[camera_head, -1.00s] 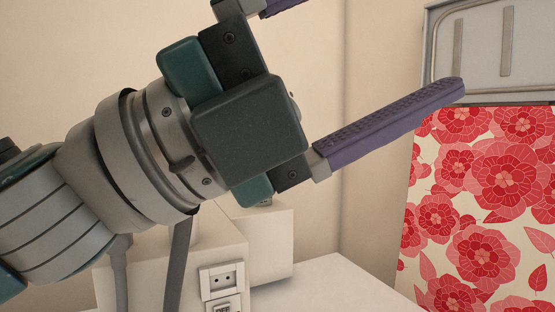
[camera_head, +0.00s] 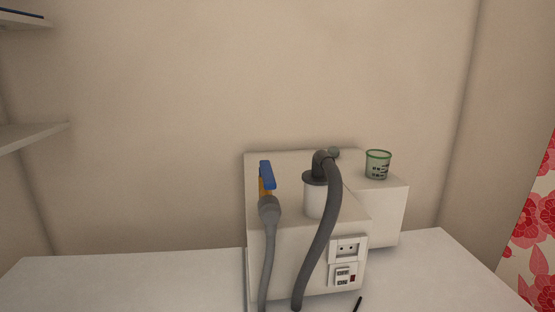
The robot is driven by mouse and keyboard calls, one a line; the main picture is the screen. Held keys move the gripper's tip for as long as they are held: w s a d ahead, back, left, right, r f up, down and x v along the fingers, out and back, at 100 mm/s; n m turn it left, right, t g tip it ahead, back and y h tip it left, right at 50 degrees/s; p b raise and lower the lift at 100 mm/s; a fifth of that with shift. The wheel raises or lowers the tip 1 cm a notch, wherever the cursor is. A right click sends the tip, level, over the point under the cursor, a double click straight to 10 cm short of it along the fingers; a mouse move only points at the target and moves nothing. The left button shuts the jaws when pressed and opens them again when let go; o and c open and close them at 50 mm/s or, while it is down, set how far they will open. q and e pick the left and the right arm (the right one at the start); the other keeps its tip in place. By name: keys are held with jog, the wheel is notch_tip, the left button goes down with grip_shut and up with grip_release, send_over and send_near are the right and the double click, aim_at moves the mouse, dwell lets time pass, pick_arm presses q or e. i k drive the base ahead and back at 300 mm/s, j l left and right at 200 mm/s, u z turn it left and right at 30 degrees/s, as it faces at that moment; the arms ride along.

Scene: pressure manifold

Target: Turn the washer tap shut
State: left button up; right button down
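The washer tap is a blue lever handle (camera_head: 267,175) on a brass-coloured body (camera_head: 264,190), in the head view left of centre. It sits on top of a cream box-like housing (camera_head: 285,245). A grey hose (camera_head: 268,250) with a thick connector runs down from the tap. The blue lever looks roughly in line with the hose, but its exact turn is hard to tell from here. Neither of my grippers is in view.
A thick dark grey hose (camera_head: 323,235) rises beside the tap to a white cylinder (camera_head: 315,198). A green-rimmed cup (camera_head: 377,165) stands on the housing's right part. A socket and switch panel (camera_head: 346,262) is on the front. White countertop (camera_head: 130,285) is clear at left.

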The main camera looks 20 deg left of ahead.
aim_at(266, 172)
jog(key=i+j+u, duration=0.25)
jog(key=j+u, duration=0.25)
jog(key=k+l, duration=0.25)
jog(key=l+u, duration=0.15)
jog(key=u, duration=0.25)
jog(key=l+u, duration=0.2)
jog(key=u, duration=0.2)
jog(key=k+l+u, duration=0.1)
jog(key=u, duration=0.3)
jog(key=k+l+u, duration=0.1)
jog(key=u, duration=0.25)
